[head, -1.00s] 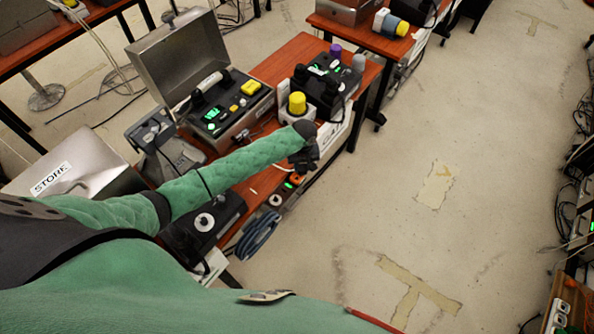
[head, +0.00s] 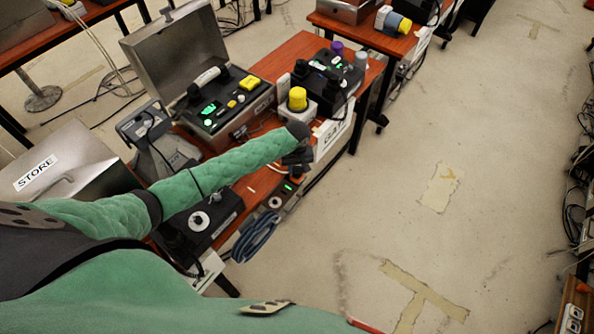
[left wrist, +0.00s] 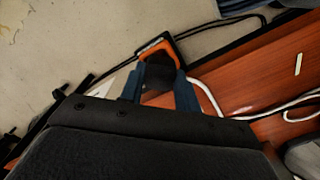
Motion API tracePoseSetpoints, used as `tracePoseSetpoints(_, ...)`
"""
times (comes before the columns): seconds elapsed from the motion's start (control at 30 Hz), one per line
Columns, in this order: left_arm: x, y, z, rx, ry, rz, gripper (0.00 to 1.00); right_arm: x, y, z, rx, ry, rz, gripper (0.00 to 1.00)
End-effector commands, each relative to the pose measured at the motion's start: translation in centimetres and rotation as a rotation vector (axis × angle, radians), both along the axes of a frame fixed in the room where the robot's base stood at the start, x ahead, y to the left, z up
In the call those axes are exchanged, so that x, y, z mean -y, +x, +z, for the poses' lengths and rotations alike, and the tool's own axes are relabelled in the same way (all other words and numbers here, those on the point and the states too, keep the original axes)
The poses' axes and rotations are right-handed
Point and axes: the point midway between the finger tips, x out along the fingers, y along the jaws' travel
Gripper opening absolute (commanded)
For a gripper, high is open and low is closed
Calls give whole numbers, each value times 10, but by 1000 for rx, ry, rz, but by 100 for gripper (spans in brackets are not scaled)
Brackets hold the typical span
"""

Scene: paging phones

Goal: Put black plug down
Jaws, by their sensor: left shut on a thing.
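My left gripper (head: 296,165) hangs over the front edge of the red-brown table. It also shows in the left wrist view (left wrist: 160,90), where its two bluish fingers are closed on the black plug (left wrist: 160,74). The plug sits between the fingertips, just in front of an orange-rimmed part (left wrist: 158,47) near the table edge. I cannot tell whether the plug touches that part. In the head view the plug is too small and dark to make out against the gripper. My right gripper is not in view.
An open metal case (head: 185,60) with a lit panel stands behind my left arm. A yellow-topped device (head: 297,98) and a black unit (head: 325,75) are farther back. A grey STORE case (head: 75,165) is at left. A blue coiled cable (head: 255,238) hangs at the table edge.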

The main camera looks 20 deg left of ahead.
Motion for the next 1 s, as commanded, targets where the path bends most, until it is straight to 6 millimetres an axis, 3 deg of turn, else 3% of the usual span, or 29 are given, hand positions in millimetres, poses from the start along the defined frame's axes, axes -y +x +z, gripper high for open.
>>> tracePoseSetpoints(0.53, 1, 0, -5, 0, -1, 0, 9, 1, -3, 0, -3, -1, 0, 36)
tracePoseSetpoints(0.57, 1, 0, -6, 0, -1, 0, 34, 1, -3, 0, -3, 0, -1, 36)
tracePoseSetpoints(0.6, 1, 0, -5, 0, -1, 0, 41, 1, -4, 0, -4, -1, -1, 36)
tracePoseSetpoints(1.0, 0, 0, 0, 1, 0, -1, 41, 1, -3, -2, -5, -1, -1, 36)
